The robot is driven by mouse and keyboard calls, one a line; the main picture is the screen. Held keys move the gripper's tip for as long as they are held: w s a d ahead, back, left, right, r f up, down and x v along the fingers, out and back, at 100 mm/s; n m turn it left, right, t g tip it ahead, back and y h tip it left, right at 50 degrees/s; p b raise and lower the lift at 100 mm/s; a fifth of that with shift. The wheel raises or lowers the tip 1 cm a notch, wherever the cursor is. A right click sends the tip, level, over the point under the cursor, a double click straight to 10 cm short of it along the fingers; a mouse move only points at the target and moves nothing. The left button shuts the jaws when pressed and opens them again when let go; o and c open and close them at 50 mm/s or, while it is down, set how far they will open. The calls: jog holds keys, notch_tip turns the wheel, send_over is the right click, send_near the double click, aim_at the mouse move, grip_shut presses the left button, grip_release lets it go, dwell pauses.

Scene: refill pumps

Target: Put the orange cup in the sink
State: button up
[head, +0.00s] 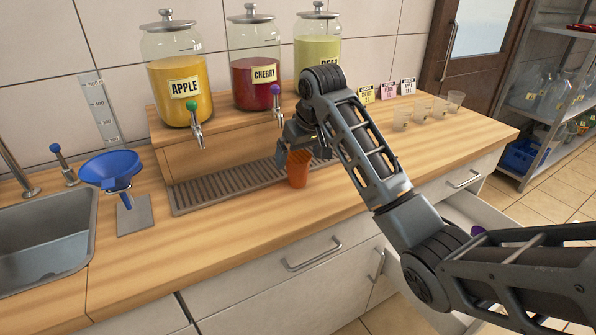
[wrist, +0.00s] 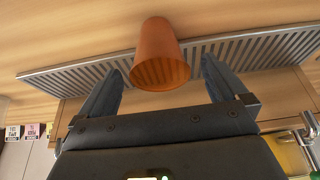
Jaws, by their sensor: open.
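The orange cup (head: 298,170) stands upright at the front edge of the drip tray, below the dispensers, in the head view. My gripper (head: 300,150) is just above and behind it, its fingers partly hidden by my arm. In the wrist view the cup (wrist: 161,58) lies ahead of and between the open fingers (wrist: 160,88), with gaps on both sides. I cannot tell whether the cup rests partly on the tray. The metal sink (head: 45,240) is at the far left and looks empty.
A blue funnel (head: 110,170) on a stand is between the sink and the drip tray (head: 222,187). Apple (head: 180,80), cherry (head: 255,68) and green (head: 318,50) jars stand behind. Several clear cups (head: 420,110) are at right. An open drawer (head: 480,215) is below. The front counter is clear.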

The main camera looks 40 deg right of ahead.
jog(key=x, duration=0.4)
jog(key=shift+w+d+f+p, duration=0.1)
jog(key=shift+w+f+p, duration=0.15)
jog(key=shift+f+p, duration=0.1)
jog(key=shift+c, duration=0.4)
jog(key=c, duration=1)
jog(key=shift+r, duration=0.1)
